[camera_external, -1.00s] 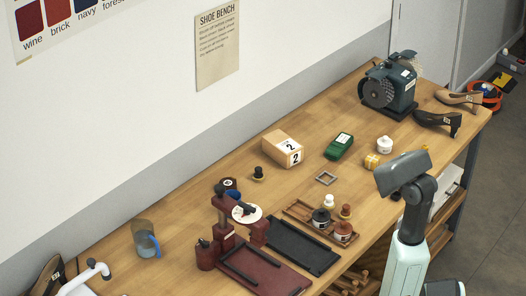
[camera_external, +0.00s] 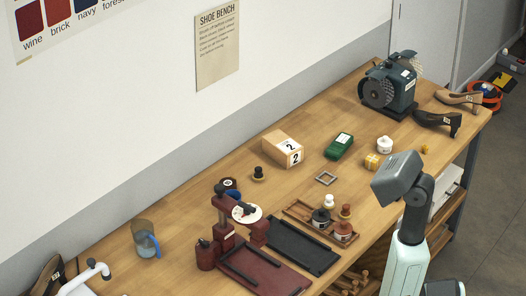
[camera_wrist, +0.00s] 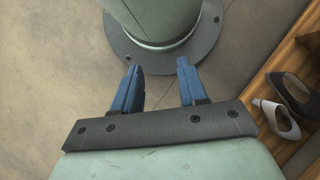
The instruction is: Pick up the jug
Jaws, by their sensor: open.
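The jug (camera_external: 145,239) stands upright at the left part of the bench, near the wall side. It is a grey see-through vessel with a blue handle facing right. My arm rises at the right front edge of the bench, far from the jug. The fingers are hidden in the external view. In the wrist view my gripper (camera_wrist: 158,85) has two blue fingers spread apart with nothing between them, above the floor and my own round base. The jug is not in the wrist view.
A dark red press (camera_external: 240,215) with trays stands right of the jug, between it and my arm. A white tap-like fixture (camera_external: 95,270) is left of the jug. A wooden block (camera_external: 283,148), a grinder (camera_external: 390,88) and shoes (camera_external: 437,120) stand farther right.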

